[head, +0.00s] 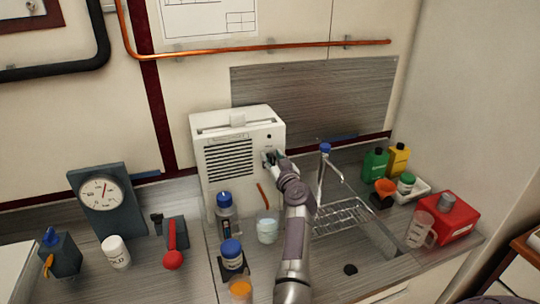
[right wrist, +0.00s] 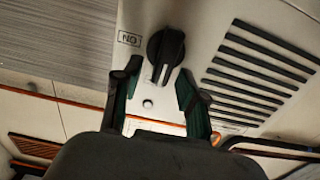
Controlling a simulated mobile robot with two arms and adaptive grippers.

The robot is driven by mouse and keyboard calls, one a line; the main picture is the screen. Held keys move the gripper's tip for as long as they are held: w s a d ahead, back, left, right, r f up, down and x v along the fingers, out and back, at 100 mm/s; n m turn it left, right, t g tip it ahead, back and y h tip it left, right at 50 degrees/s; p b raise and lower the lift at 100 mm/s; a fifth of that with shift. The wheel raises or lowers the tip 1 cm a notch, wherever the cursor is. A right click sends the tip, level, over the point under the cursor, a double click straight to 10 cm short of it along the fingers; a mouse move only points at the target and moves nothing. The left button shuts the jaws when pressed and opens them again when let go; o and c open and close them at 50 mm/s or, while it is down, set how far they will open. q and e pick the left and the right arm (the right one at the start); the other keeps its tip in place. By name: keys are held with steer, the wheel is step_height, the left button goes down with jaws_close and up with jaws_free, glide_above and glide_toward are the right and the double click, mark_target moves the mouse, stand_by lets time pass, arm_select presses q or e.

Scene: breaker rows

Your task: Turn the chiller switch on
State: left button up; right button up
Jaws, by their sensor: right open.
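The chiller (head: 262,140) is a white box with a slatted grille on the counter by the back wall. Its switch is a black rotary knob (right wrist: 166,52), seen in the right wrist view with a white line pointing down in that picture. An ON label (right wrist: 130,38) shows upside down to the left of the knob. My right gripper (right wrist: 158,78) is open, one finger on either side just short of the knob; I cannot tell whether either touches it. In the head view the right gripper (head: 272,158) covers the knob. My left gripper is out of view.
A beaker (head: 267,230) and blue-capped bottles (head: 226,212) stand in front of the chiller, close to my right arm. A sink tap (head: 322,165) and wire rack (head: 342,216) are to the right. A gauge (head: 100,195) and a red-handled lever switch (head: 172,242) are to the left.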

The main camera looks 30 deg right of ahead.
steer(key=shift+s+r, duration=0.1)
steer(key=shift+s, duration=0.1)
steer(key=shift+c, duration=1.6)
jaws_close()
